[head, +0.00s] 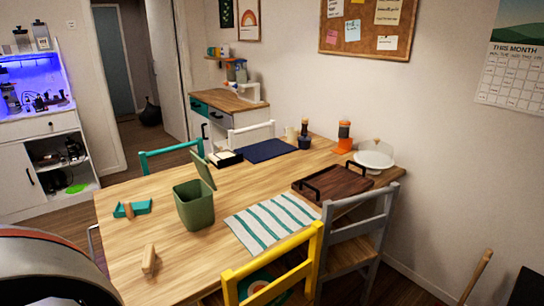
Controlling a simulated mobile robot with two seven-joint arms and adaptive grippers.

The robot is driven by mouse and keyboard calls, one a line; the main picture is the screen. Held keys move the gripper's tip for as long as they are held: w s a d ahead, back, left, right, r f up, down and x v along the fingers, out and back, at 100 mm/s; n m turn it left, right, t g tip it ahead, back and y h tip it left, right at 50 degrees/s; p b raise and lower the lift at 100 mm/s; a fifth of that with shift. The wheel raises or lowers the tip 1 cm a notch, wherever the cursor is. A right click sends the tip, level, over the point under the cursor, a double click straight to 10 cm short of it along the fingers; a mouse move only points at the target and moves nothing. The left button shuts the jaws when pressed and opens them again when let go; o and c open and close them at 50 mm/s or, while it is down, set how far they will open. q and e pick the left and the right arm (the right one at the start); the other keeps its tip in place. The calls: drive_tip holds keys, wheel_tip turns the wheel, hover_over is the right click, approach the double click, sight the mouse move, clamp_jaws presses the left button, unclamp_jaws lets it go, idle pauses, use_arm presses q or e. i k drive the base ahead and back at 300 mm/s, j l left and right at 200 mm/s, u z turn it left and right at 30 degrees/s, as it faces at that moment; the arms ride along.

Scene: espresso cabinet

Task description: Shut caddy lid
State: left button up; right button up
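The caddy (195,210) is a green square bin standing upright on the wooden table, left of the striped cloth. Its green lid (203,169) is open and stands up tilted at the back edge of the bin. The inside of the caddy shows only as a dark opening. Neither of my grippers is visible in the head view. A large rounded dark and pale shape at the lower left looks like part of my own body.
A yellow chair (272,265) stands at the near edge.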

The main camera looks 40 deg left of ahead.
sight(202, 165)
drive_tip(key=i+l+u, duration=0.15)
drive_tip(key=u, duration=0.25)
drive_tip(key=i+l+u, duration=0.25)
drive_tip(key=u, duration=0.15)
drive_tip(key=i+l+u, duration=0.15)
drive_tip(key=u, duration=0.25)
drive_tip(key=i+l+u, duration=0.1)
drive_tip(key=l+u, duration=1.2)
drive_tip(key=l, duration=0.25)
drive_tip(key=l+u, duration=0.4)
drive_tip(key=l, duration=0.3)
